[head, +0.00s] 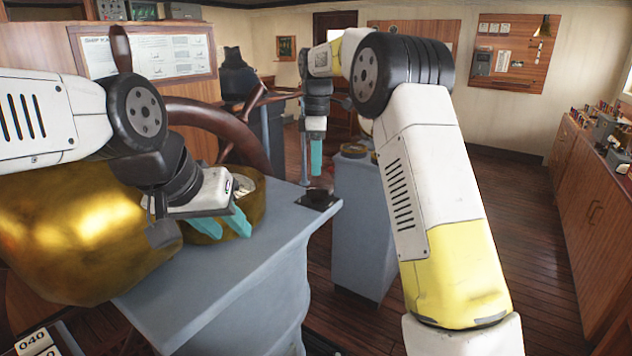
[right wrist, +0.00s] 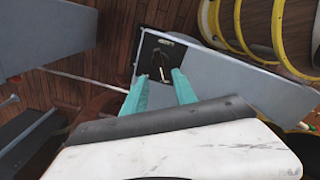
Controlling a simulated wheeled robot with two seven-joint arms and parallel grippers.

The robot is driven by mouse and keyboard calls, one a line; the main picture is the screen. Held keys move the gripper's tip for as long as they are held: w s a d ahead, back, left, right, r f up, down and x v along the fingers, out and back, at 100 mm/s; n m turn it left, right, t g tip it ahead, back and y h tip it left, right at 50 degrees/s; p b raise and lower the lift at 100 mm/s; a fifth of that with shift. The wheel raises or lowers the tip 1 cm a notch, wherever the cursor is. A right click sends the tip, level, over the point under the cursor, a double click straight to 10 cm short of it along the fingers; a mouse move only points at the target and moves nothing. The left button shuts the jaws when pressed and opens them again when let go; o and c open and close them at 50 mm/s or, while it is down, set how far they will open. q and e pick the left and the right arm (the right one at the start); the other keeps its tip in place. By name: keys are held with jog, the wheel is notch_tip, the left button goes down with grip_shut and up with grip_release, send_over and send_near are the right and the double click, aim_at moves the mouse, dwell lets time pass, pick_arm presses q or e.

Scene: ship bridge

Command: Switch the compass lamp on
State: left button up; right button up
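A small black switch plate (head: 325,203) with a dark knob or lever is at the far corner of the blue-grey stand (head: 240,290). The right wrist view shows the plate (right wrist: 152,58) with a small lever (right wrist: 166,44) on it. My right gripper (head: 316,176) hangs above and beyond this corner. Its teal fingers (right wrist: 160,84) are apart and empty, and point toward the plate without visible contact. My left gripper (head: 226,228) is open in front of the brass compass housing (head: 258,205), hiding part of it. I cannot tell whether the lamp is lit.
A large brass dome (head: 80,235) stands left of the stand, with the wooden steering wheel (head: 215,118) behind. Another blue-grey pedestal (head: 360,240) stands beyond the switch. A wooden cabinet (head: 590,200) lines the right wall. The floor between is clear.

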aim_at(317, 194)
notch_tip(317, 194, down, 8)
jog(key=shift+r, duration=0.25)
grip_shut()
